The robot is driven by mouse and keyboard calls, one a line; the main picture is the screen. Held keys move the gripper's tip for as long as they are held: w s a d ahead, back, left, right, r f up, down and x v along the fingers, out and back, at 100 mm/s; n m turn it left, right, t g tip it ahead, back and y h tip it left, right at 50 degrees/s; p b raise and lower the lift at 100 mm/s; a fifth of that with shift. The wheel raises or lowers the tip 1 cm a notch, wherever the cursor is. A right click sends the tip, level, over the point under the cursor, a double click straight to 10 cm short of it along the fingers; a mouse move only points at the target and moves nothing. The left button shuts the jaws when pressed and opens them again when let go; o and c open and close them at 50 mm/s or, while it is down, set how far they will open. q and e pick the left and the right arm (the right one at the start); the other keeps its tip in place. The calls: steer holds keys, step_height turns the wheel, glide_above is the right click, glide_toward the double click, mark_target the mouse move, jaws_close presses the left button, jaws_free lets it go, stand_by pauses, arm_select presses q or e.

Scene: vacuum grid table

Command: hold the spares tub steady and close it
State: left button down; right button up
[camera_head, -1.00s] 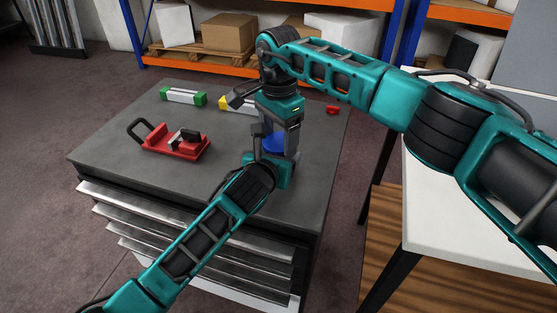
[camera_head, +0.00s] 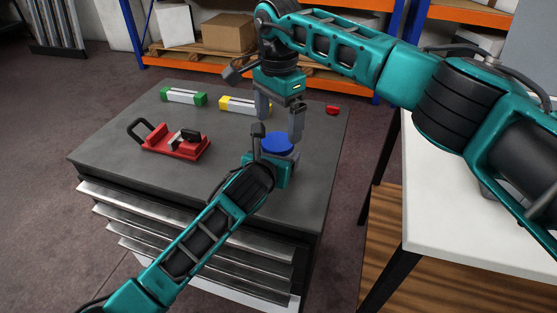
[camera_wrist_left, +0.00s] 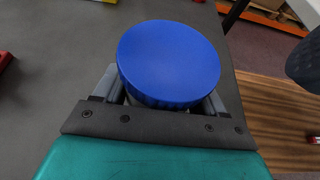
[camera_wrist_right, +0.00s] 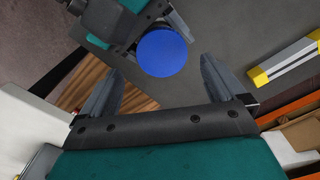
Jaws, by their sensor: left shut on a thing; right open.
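The spares tub has a round blue lid (camera_head: 278,143), which sits on top of it near the table's right side. In the left wrist view the blue lid (camera_wrist_left: 169,62) looks level and covers most of the tub body. My left gripper (camera_wrist_left: 163,100) is shut on the tub below the lid. My right gripper (camera_head: 280,118) is open and empty above the lid, its fingers pointing down. In the right wrist view the lid (camera_wrist_right: 162,53) lies beyond the open fingertips, apart from them. Whether the lid is fully tight cannot be told.
On the grey table (camera_head: 230,180) stand a red clamp-like tool (camera_head: 175,143), a green-ended block (camera_head: 183,96), a yellow-ended block (camera_head: 243,105) and a small red object (camera_head: 332,110). A white table (camera_head: 470,220) stands to the right.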

mark_target(278, 141)
steer(key=shift+c, duration=0.3)
steer(key=shift+w+r+n, duration=0.1)
steer(key=shift+r+n, duration=0.6)
steer(key=shift+n, duration=0.5)
step_height(278, 141, up, 2)
steer(key=n, duration=0.4)
steer(key=shift+f, duration=0.1)
steer(key=shift+f, duration=3.95)
steer(key=shift+c, duration=0.2)
steer(key=c, duration=1.1)
steer(key=shift+o, duration=0.2)
steer(key=m, duration=0.6)
steer(key=shift+m, duration=0.3)
